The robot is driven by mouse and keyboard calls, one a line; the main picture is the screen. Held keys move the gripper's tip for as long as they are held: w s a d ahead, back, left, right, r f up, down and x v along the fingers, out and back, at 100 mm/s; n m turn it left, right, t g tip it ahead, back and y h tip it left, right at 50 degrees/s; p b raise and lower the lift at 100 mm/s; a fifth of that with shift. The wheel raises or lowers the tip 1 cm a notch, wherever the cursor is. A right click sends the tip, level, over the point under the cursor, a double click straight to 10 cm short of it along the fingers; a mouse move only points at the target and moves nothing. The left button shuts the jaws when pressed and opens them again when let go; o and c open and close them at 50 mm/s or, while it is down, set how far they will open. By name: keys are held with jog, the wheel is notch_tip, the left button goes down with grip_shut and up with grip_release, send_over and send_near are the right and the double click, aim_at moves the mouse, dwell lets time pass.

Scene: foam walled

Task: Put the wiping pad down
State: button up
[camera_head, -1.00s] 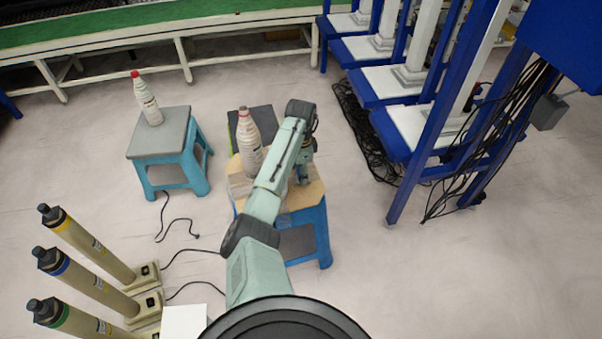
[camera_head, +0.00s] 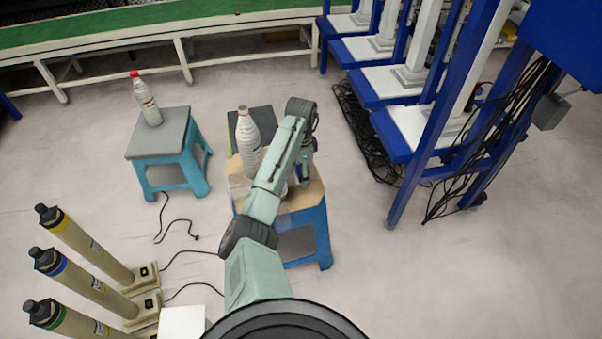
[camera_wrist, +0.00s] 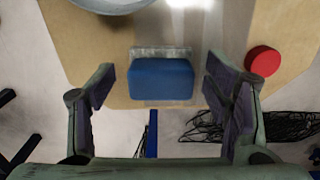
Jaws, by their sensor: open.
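In the wrist view the wiping pad (camera_wrist: 162,79), a blue block with a clear or pale grey strip along its far edge, rests near the edge of a wooden stool top (camera_wrist: 225,25). My gripper (camera_wrist: 159,70) is open, one finger on each side of the pad, with visible gaps to it. In the head view my arm reaches over the same wood-topped blue stool (camera_head: 313,192).
A red cap (camera_wrist: 263,61) lies right of the pad. A white bottle (camera_head: 248,142) stands on the wooden stool. Another red-capped bottle (camera_head: 148,102) stands on a grey-topped stool (camera_head: 158,139) to the left. Blue frames (camera_head: 405,135) and cables (camera_head: 365,130) are to the right.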

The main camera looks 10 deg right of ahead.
aim_at(300, 169)
notch_tip(300, 169, up, 10)
jog(key=shift+a+r+b, duration=0.1)
jog(key=shift+a+b, duration=0.05)
jog(key=shift+b, duration=0.35)
